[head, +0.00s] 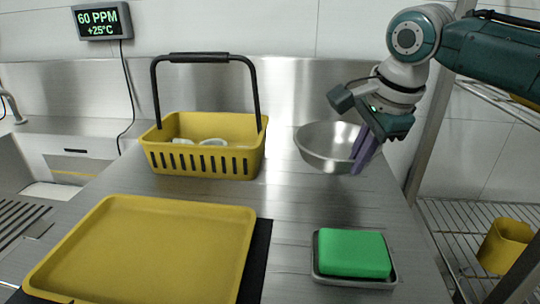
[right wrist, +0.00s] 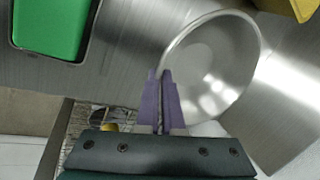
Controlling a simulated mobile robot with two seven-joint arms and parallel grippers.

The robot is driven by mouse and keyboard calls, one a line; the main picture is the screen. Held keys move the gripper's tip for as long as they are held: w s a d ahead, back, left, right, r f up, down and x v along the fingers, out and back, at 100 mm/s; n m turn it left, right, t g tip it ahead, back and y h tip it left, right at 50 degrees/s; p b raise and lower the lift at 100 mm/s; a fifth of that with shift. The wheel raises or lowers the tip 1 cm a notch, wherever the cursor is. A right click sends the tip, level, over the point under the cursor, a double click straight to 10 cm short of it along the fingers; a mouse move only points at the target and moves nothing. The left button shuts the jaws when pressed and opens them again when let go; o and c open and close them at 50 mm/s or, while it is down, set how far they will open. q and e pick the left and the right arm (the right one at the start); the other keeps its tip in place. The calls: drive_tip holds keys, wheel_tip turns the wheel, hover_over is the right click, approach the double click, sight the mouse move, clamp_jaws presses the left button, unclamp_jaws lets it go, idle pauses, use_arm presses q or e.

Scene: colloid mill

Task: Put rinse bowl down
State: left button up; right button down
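The rinse bowl (head: 322,146) is a round, shiny metal bowl at the back right of the steel counter, open side up and slightly tilted in the head view. My right gripper (head: 361,160) reaches down at the bowl's right side, its purple fingers at the rim. In the right wrist view the fingertips (right wrist: 159,76) are close together with the rim of the bowl (right wrist: 215,75) at them, so the gripper looks shut on the rim. I cannot tell whether the bowl's base touches the counter. My left gripper is not in view.
A yellow basket (head: 203,160) with white items and a raised black handle stands left of the bowl. A yellow tray (head: 150,250) lies front left. A green block (head: 353,252) sits in a small metal tray (head: 355,284) front right. Bare counter (head: 290,205) lies between them.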

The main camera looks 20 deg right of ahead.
drive_tip(key=shift+f+b, duration=0.45)
drive_tip(key=shift+f, duration=1.75)
drive_tip(key=shift+f, duration=0.1)
drive_tip(key=c, duration=1.1)
unclamp_jaws()
drive_tip(key=shift+o, duration=0.2)
